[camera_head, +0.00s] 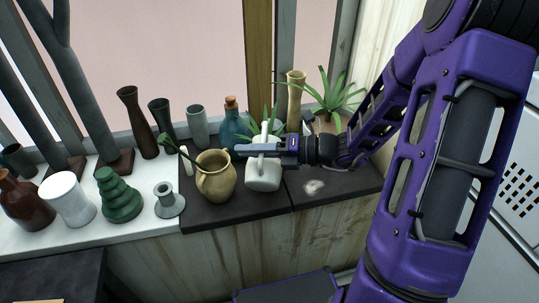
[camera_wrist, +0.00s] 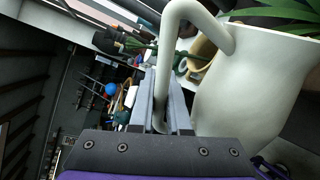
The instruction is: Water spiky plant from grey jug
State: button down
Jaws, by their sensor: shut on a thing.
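The pale grey jug (camera_head: 263,175) is at the front of the dark ledge, to the right of a tan jug. My gripper (camera_head: 262,149) comes from the right and is shut on the jug's handle. In the wrist view, its fingers (camera_wrist: 167,112) close around the handle of the jug (camera_wrist: 248,85). I cannot tell if the jug touches the ledge. One spiky plant (camera_head: 335,97) stands in a brown pot at the back right. Another spiky plant (camera_head: 262,128) is just behind my gripper, partly hidden. Green leaves (camera_wrist: 285,12) show beyond the jug's rim in the wrist view.
The tan jug (camera_head: 217,178), with a utensil in it, stands close left. A teal bottle (camera_head: 232,128) and tall tan vase (camera_head: 295,98) stand behind. Several vases and a green stacked pot (camera_head: 118,196) fill the left side.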

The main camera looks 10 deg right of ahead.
aim_at(247, 172)
jog(key=shift+s+a+r, duration=0.1)
jog(key=shift+s, duration=0.1)
jog(key=shift+s+r, duration=0.15)
jog(key=shift+s, duration=0.1)
jog(key=shift+w+r+m+g+p, duration=0.15)
jog(key=shift+r+m+g+p, duration=0.25)
jog(key=shift+p, duration=0.45)
dwell(0.5)
jog(key=s+f+n+b, duration=0.1)
jog(key=s+f+n+t+b, duration=0.1)
jog(key=n+b, duration=0.1)
jog(key=s+a+f+n+t+b, duration=0.1)
jog(key=b, duration=0.1)
jog(key=shift+s+f, duration=0.2)
jog(key=shift+f, duration=0.1)
jog(key=shift+s+a+n+b, duration=0.1)
jog(key=shift+s+n+b, duration=0.05)
jog(key=shift+n+b, duration=0.3)
